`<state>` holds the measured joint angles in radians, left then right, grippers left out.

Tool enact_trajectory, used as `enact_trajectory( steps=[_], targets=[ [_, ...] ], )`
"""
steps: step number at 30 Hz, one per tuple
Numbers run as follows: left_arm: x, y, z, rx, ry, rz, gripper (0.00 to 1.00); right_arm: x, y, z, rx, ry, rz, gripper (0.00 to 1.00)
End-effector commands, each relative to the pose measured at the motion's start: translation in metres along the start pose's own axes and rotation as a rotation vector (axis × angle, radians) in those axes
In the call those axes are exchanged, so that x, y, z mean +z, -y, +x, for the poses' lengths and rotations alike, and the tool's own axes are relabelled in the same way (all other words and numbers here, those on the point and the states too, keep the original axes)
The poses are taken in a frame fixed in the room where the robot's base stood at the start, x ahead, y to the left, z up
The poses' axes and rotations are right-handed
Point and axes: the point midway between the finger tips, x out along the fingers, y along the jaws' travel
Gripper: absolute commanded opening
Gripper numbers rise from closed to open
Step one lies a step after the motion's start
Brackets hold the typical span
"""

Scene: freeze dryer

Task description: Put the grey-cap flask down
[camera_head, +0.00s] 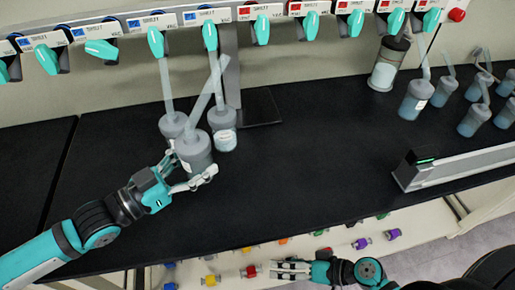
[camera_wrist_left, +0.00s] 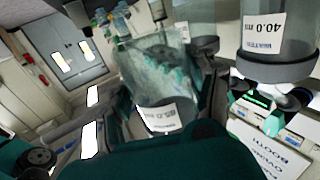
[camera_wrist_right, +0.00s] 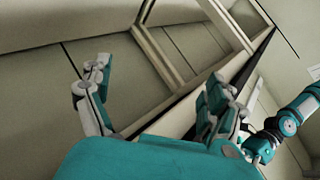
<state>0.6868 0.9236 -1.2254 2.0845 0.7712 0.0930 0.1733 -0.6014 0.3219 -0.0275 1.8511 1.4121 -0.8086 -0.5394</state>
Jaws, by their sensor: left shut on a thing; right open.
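The grey-cap flask (camera_head: 194,150) is in my left gripper (camera_head: 194,180), over the black bench at the left in the head view. A clear tube rises from its cap at a slant. In the left wrist view the flask (camera_wrist_left: 155,85) sits between the fingers, glassy, with a white label. I cannot tell whether its base touches the bench. My right gripper (camera_head: 290,268) is low, in front of the bench edge, open and empty; the right wrist view shows its two fingers (camera_wrist_right: 158,100) apart with nothing between.
Two similar grey-cap flasks (camera_head: 172,124) (camera_head: 223,138) stand close behind the held one. A teal-valve manifold (camera_head: 150,30) runs above. A jar (camera_head: 386,66) and several blue flasks (camera_head: 416,100) stand at the right. The bench (camera_head: 300,160) is bare in the middle. Coloured knobs (camera_head: 250,271) line the front below.

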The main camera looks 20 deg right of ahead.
Motion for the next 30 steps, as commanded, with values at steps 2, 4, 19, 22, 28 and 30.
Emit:
enact_trajectory(
  steps=[2,4,19,22,28,30],
  targets=[
    [-0.001,0.000,0.000,0.000,-0.002,0.001,0.19,-0.014,0.033,-0.010,-0.086,-0.021,-0.026,0.91],
    [-0.001,0.000,0.000,0.000,-0.002,0.001,0.19,-0.024,0.057,-0.018,-0.153,-0.036,-0.047,0.91],
    [-0.001,0.000,0.000,0.000,-0.002,0.001,0.19,-0.100,0.164,-0.053,-0.425,-0.143,-0.313,0.91],
    [-0.001,0.000,0.000,0.000,-0.002,0.001,0.19,-0.130,0.176,-0.054,-0.438,-0.181,-0.435,0.91],
    [-0.001,0.000,0.000,0.000,-0.002,0.001,0.19,-0.195,0.212,-0.063,-0.458,-0.275,-0.720,0.91],
    [-0.001,0.000,0.000,0.000,-0.002,0.001,0.19,-0.216,0.227,-0.068,-0.462,-0.309,-0.822,0.91]
  ],
)
